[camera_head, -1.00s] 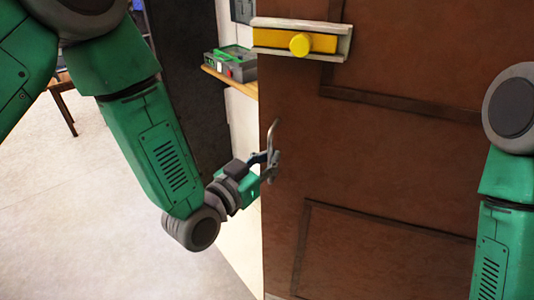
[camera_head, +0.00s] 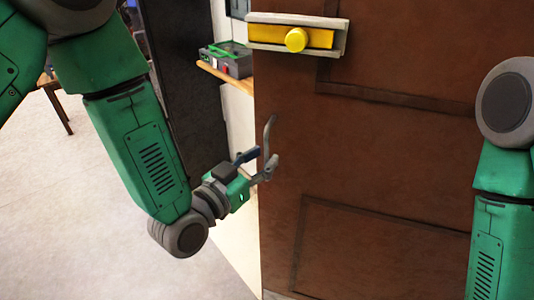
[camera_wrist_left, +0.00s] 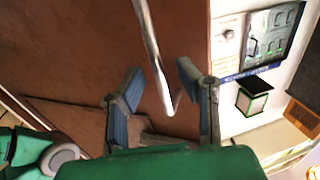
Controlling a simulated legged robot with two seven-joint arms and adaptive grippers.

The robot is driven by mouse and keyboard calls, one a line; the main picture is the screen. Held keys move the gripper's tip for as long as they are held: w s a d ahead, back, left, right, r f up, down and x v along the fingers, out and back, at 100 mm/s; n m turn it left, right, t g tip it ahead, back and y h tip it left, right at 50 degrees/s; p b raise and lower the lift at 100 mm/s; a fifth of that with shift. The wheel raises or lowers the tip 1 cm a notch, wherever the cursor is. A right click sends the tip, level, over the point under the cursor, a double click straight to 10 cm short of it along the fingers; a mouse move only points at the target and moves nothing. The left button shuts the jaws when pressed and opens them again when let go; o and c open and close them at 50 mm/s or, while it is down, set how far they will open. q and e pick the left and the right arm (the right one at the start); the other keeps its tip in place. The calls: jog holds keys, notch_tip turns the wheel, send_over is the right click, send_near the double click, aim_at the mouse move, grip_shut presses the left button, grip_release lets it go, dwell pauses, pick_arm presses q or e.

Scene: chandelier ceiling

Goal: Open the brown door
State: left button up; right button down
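The brown door (camera_head: 390,160) fills the right half of the head view and looks shut or nearly so, though I cannot tell for sure. A curved metal handle (camera_head: 268,132) stands out near its left edge. My left gripper (camera_head: 264,161) is at the handle's lower part, with its fingers spread. In the left wrist view, the handle (camera_wrist_left: 152,50) runs down between the two open fingers of the left gripper (camera_wrist_left: 158,72), with gaps visible beside it. Whether it touches a finger is unclear. My right gripper is out of view.
A grey box (camera_head: 227,60) sits on a small wooden shelf (camera_head: 225,76) left of the door. The wrist view shows a wall panel (camera_wrist_left: 270,38). Pale floor lies open at left.

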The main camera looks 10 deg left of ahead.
pick_arm(q)
jog(key=v, duration=1)
jog(key=shift+a+f, duration=0.1)
